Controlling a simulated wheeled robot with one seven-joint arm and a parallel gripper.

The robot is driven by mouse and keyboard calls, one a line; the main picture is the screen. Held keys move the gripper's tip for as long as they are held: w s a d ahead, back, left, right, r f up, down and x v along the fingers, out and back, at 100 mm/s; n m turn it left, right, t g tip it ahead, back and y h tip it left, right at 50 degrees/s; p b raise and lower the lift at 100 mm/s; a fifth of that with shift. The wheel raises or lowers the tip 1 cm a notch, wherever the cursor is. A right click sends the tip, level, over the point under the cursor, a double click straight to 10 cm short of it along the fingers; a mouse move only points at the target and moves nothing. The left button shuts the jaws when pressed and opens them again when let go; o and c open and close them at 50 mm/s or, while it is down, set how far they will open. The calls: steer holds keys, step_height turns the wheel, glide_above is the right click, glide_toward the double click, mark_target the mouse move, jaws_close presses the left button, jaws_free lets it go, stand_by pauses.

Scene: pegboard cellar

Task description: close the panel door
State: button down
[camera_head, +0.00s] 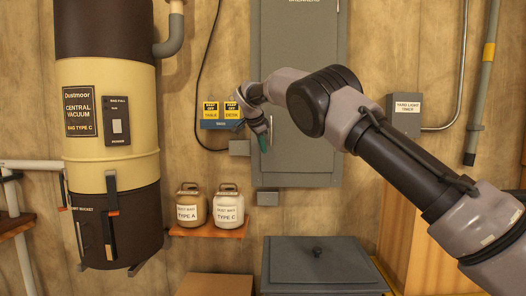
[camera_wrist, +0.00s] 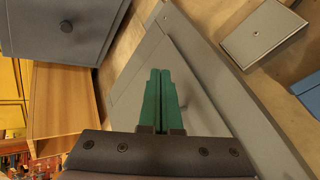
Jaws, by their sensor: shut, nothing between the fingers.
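The panel door (camera_head: 300,60) is the tall grey front of the breaker panel on the back wall, lettered at the top. It looks nearly flush with its frame; I cannot tell whether a small gap is left. My gripper (camera_head: 265,136) is in front of the door's lower left part, its green fingers pointing down in the head view. In the wrist view the fingers (camera_wrist: 159,100) are together and empty, over the grey panel surface (camera_wrist: 210,75). I cannot tell whether they touch it. My arm covers the door's right middle part.
A blue rack with yellow tags (camera_head: 221,125) and a small grey box (camera_head: 240,148) are left of the panel. A grey lidded bin (camera_head: 320,262) stands below. A timer box (camera_head: 404,115) is at right. A vacuum (camera_head: 108,110) and jars (camera_head: 229,212) are at left.

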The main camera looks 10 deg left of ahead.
steer(key=a+v, duration=0.2)
steer(key=v, duration=0.6)
steer(key=w+d+r+g, duration=0.1)
steer(key=d+r, duration=0.2)
steer(key=d, duration=0.6)
steer(key=w+d+r+g, duration=0.1)
steer(key=d+r, duration=0.2)
steer(key=d, duration=0.6)
steer(key=s+d+r+n+y, duration=0.15)
steer(key=s+d, duration=0.25)
steer(key=d, duration=0.5)
steer(key=s+d+r+y, duration=0.15)
steer(key=s+d, duration=0.25)
steer(key=d, duration=0.4)
steer(key=s+d+f+n, duration=0.1)
steer(key=s+d, duration=0.4)
steer(key=s, duration=0.3)
steer(key=s+d+n, duration=0.2)
steer(key=s+d, duration=0.2)
steer(key=s, duration=0.4)
steer(key=s+d+f+n+t, duration=0.1)
steer(key=s+f, duration=0.4)
steer(key=s, duration=0.3)
steer(key=s+d+f+n, duration=0.1)
steer(key=s+d+f, duration=0.1)
steer(key=s+f, duration=0.3)
steer(key=s, duration=0.3)
steer(key=shift+d+f+t, duration=0.15)
steer(key=shift+f+t, duration=0.05)
steer(key=shift+t, duration=0.2)
